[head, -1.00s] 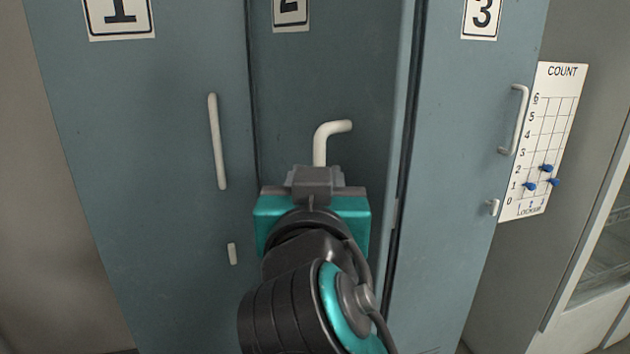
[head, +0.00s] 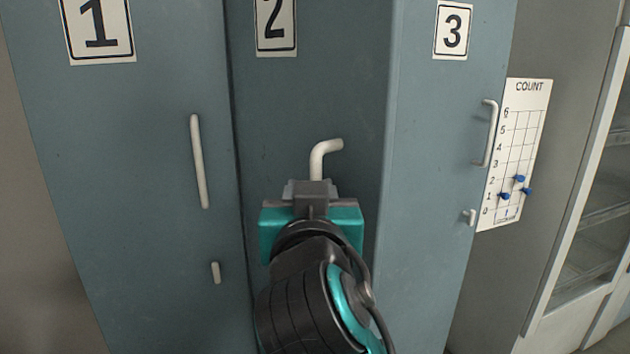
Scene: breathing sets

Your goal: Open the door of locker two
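The blue-grey door of locker two (head: 300,100) is in the middle of the head view, under the placard with a 2 (head: 276,26). Its pale handle (head: 320,158) rises just behind my gripper and bends to the right at the top; its lower part is hidden. My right gripper (head: 312,188) is in front of the door at the handle. Its fingertips are hidden by its own body, so I cannot tell whether they grip the handle. My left gripper is not in view.
Locker one (head: 110,160) stands left and locker three (head: 430,160) right, each with a pale handle. A count board (head: 518,140) with blue pegs is right of locker three. A glass-fronted cabinet (head: 590,230) stands at the far right.

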